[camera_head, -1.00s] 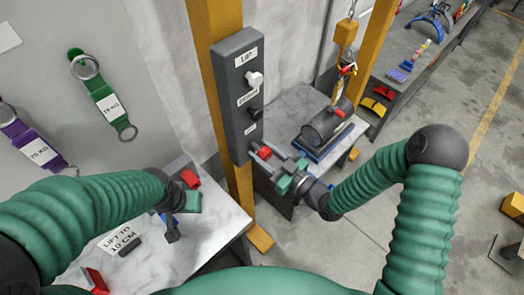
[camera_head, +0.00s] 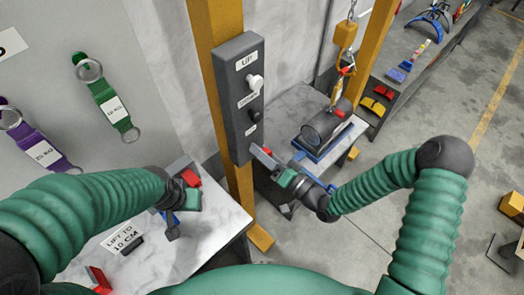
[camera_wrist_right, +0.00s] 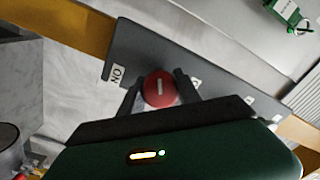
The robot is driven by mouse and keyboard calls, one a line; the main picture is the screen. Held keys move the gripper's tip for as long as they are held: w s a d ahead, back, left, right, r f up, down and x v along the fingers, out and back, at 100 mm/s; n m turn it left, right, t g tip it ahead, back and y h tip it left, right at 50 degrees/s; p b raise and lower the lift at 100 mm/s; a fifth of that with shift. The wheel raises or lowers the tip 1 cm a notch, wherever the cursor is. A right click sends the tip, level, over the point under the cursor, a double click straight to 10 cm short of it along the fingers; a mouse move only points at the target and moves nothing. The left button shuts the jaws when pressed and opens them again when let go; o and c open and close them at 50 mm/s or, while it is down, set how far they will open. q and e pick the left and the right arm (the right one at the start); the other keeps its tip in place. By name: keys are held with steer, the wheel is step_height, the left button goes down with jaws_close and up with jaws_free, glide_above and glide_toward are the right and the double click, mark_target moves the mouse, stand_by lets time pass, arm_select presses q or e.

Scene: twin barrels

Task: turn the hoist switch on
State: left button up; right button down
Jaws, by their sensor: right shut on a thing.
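The grey control box (camera_head: 238,100) hangs on the yellow post, with a white button above a black one. The red round hoist switch (camera_wrist_right: 158,88) is at its lower end, with a white bar on its face. An ON label (camera_wrist_right: 117,73) is beside it, and another label on its other side is partly hidden. My right gripper (camera_wrist_right: 159,90) is shut on the switch, one finger on each side; in the head view the gripper (camera_head: 264,157) largely covers it. My left gripper (camera_head: 172,229) is low over the white table, away from the box; its jaw opening is unclear.
The yellow post (camera_head: 218,45) stands behind the box. A dark barrel (camera_head: 325,122) sits on a table behind the right gripper, under a yellow hoist hook block (camera_head: 345,35). Green and purple straps hang on the left wall panel. Open floor lies to the right.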

steer(key=m, duration=0.6)
steer(key=shift+d+f+p, duration=0.1)
steer(key=shift+f+p, duration=0.1)
steer(key=shift+p, duration=0.15)
stand_by(0.3)
steer(key=c, duration=1.1)
jaws_free()
steer(key=shift+o, duration=1.2)
steer(key=shift+d, duration=0.1)
steer(key=shift+r, duration=0.1)
